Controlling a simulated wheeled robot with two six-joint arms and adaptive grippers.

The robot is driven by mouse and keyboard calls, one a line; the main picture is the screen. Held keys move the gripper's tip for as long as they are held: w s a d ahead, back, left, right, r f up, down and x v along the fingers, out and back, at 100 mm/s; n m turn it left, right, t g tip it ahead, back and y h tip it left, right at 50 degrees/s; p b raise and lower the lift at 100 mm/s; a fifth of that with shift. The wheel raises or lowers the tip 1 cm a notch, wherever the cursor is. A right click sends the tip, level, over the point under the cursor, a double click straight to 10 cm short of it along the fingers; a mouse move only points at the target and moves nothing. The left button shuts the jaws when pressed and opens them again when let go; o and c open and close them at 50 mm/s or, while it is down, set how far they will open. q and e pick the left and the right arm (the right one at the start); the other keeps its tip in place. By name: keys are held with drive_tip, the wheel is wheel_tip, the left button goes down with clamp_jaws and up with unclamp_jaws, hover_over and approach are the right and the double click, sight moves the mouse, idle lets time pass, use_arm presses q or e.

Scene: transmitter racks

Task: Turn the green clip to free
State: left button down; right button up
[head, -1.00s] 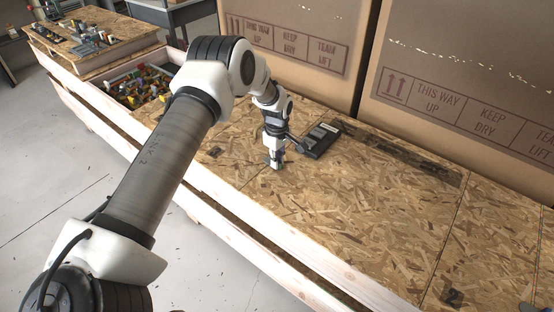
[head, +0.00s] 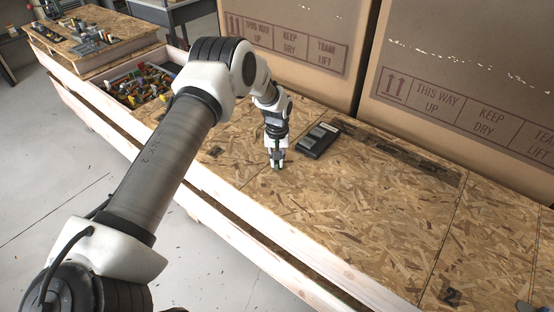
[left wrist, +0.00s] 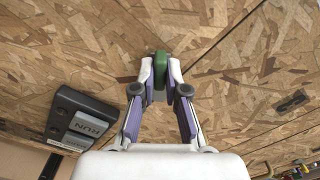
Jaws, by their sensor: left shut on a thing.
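The green clip (left wrist: 160,68) shows in the left wrist view between the fingertips of my left gripper (left wrist: 160,80). The gripper is shut on it, with a finger pad on each side. In the head view my left gripper (head: 276,164) points down at the wooden board, and the clip is only a small green speck at its tip. A dark block with grey label plates (head: 318,140) lies just right of the gripper. In the left wrist view this block (left wrist: 80,122) carries a plate reading "RUN". My right gripper does not show clearly.
Large cardboard boxes (head: 460,70) stand along the back of the board (head: 350,210). The board's front and right are mostly clear.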

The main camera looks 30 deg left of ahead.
sight(277, 161)
use_arm(q)
drive_tip(key=m, duration=0.3)
drive_tip(key=shift+f+m, duration=0.1)
drive_tip(key=shift+m, duration=0.3)
drive_tip(key=shift+m+b, duration=0.35)
drive_tip(key=shift+m, duration=1.35)
drive_tip(key=c, duration=1.2)
unclamp_jaws()
wheel_tip(277, 161, up, 12)
